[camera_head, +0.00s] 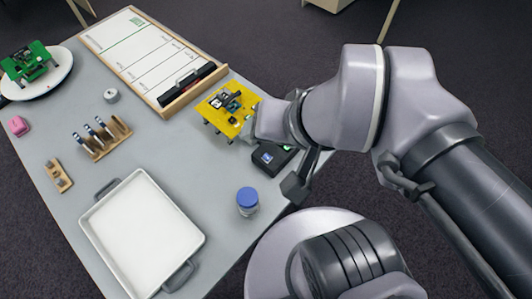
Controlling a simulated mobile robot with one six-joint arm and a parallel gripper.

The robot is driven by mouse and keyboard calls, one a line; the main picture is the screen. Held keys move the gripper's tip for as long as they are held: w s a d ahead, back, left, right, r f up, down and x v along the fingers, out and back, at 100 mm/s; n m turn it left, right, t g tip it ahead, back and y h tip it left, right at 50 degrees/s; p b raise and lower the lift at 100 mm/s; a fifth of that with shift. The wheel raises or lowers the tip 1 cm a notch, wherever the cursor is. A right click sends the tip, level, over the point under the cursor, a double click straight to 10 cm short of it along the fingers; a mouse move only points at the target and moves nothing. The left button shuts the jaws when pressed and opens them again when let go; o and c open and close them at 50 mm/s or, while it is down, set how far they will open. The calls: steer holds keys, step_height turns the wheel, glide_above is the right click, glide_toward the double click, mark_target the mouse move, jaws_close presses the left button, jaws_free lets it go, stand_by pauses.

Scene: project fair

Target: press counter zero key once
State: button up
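A small black box (272,160), which looks like the counter, sits near the table's right edge. It has a small lit bluish face and a bit of green near its upper right. I cannot make out a zero key. My gripper (268,128) is at the end of my arm, just above the box in the picture and beside the yellow board. Its fingertips are mostly hidden, so I cannot tell whether it is open or touches anything. My arm hides the area right of the box.
A yellow circuit board (228,108) stands beside the box. A blue-capped jar (247,201) is in front.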

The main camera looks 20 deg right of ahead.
steer(key=shift+s, duration=0.15)
steer(key=shift+c, duration=0.5)
